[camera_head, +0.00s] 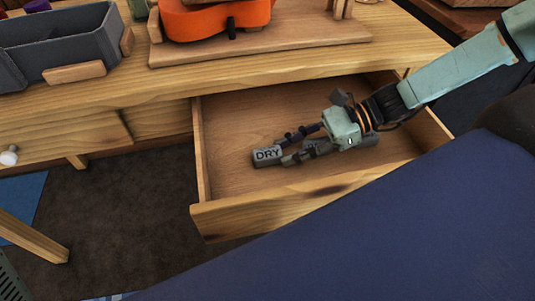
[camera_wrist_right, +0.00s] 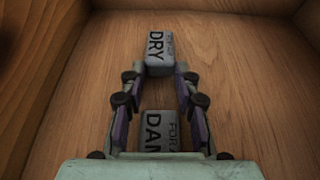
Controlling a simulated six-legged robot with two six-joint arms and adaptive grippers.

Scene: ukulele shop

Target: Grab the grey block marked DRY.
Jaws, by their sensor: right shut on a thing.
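The grey block marked DRY (camera_head: 267,156) is in the open drawer (camera_head: 230,185). My right gripper (camera_head: 284,148) reaches into the drawer from the right and is shut on this block, with a finger on each side. In the right wrist view the DRY block (camera_wrist_right: 158,52) sits between the fingertips (camera_wrist_right: 158,76). A second grey block (camera_wrist_right: 159,131), with lettering that begins DAN, lies on the drawer floor nearer the palm, between the fingers and partly hidden. My left gripper is out of view.
The drawer walls surround my right gripper on the sides. Above, the wooden bench (camera_head: 290,73) holds a grey bin (camera_head: 75,45) and an orange ukulele body (camera_head: 215,20) on a wooden board. The drawer floor to the left of the gripper is clear.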

